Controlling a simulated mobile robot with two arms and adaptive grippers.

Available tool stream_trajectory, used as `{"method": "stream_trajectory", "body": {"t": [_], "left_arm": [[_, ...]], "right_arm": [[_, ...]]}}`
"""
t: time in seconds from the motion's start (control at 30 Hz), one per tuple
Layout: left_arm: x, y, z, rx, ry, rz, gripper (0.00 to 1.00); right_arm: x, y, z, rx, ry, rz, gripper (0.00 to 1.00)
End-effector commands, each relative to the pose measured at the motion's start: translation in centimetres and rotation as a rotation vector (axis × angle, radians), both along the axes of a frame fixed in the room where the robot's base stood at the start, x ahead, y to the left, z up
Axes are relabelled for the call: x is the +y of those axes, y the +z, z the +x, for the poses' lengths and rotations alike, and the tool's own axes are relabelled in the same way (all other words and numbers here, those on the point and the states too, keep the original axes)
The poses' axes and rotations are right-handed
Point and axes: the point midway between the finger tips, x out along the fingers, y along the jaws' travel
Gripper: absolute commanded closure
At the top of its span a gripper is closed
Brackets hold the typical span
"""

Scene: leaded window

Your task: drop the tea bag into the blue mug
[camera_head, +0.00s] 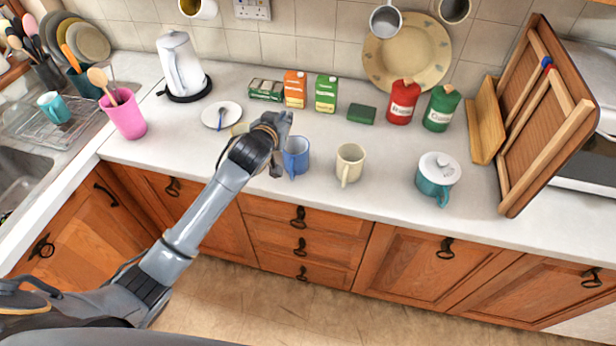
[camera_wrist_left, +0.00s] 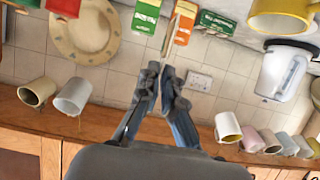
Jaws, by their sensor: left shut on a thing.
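The blue mug (camera_head: 298,158) stands upright on the counter in the head view. My left gripper (camera_head: 281,138) is beside and partly in front of its left edge; I cannot tell whether they touch. In the left wrist view the two dark fingers (camera_wrist_left: 161,78) of this gripper are close together. The inside of the blue mug is mostly hidden. My right gripper is not in view.
A cream mug (camera_head: 350,162) stands right of the blue mug, and a teal lidded pot (camera_head: 437,178) further right. Orange (camera_head: 295,88) and green (camera_head: 326,94) boxes stand behind. A white saucer (camera_head: 232,108) with a blue spoon lies left. The front counter between cream mug and pot is clear.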

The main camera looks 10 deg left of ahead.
Motion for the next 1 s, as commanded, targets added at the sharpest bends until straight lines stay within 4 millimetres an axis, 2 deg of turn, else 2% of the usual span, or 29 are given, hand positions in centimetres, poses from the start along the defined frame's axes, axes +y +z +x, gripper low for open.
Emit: {"method": "stream_trajectory", "body": {"t": [0.17,0.3,0.43,0.57,0.7,0.83,1.0], "left_arm": [[0.1,-0.3,-0.1,0.0,0.0,0.0,1.0],[0.0,-1.4,-0.1,0.001,-0.001,0.0,1.0],[0.0,-2.9,-0.1,0.001,-0.001,0.001,1.0],[0.0,-4.5,-0.1,0.001,-0.001,0.001,1.0],[0.1,-5.8,-0.1,0.0,0.0,0.001,1.0],[0.1,-6.1,-0.1,0.0,-0.001,0.001,1.0],[0.1,-6.0,-0.1,0.001,-0.001,0.0,1.0]], "right_arm": [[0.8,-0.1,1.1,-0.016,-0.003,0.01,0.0],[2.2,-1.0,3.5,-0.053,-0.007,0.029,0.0],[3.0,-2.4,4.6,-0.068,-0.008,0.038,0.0],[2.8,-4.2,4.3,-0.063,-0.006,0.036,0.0],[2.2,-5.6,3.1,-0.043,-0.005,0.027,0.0],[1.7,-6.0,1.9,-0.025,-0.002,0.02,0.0],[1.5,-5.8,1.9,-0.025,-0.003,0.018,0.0]]}}
